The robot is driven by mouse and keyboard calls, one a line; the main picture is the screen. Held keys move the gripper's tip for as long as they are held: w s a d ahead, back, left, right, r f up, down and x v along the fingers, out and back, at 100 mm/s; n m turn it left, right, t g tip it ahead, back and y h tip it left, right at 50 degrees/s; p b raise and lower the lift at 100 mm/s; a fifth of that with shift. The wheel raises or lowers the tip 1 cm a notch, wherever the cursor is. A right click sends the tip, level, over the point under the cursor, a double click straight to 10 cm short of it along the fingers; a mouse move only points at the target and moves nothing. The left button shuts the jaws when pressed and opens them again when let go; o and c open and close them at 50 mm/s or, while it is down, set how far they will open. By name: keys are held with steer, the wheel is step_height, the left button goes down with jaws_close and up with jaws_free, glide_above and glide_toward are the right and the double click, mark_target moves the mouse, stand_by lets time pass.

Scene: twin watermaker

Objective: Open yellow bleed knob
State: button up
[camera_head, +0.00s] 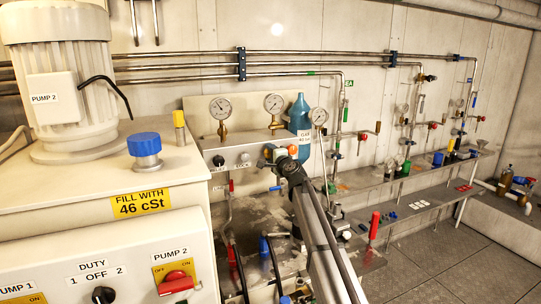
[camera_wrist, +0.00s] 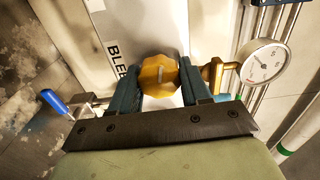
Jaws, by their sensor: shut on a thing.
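The yellow bleed knob (camera_wrist: 160,77) is a round, lobed knob with a pale line on its face. It shows in the wrist view between the two blue-grey fingers of my gripper (camera_wrist: 158,84), which is shut on it. Part of a "BLEED" label (camera_wrist: 115,62) shows on the light panel beside the knob; the left finger covers its end. In the head view my gripper (camera_head: 272,153) is at the front of the grey panel, below the gauges. My own arm and wrist hide most of the knob there.
A pressure gauge (camera_wrist: 264,64) on a brass fitting stands close to the right finger. A blue-handled valve (camera_wrist: 55,101) is to the left. In the head view, a blue bottle (camera_head: 299,112) stands behind my gripper, and a red-handled valve (camera_head: 374,226) is at lower right.

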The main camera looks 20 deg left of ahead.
steer(key=shift+d+n, duration=0.1)
steer(key=shift+n, duration=1.1)
steer(key=o, duration=1)
steer(key=v, duration=1.3)
steer(key=shift+s+d, duration=0.2)
steer(key=shift+s, duration=0.05)
steer(key=shift+r, duration=0.1)
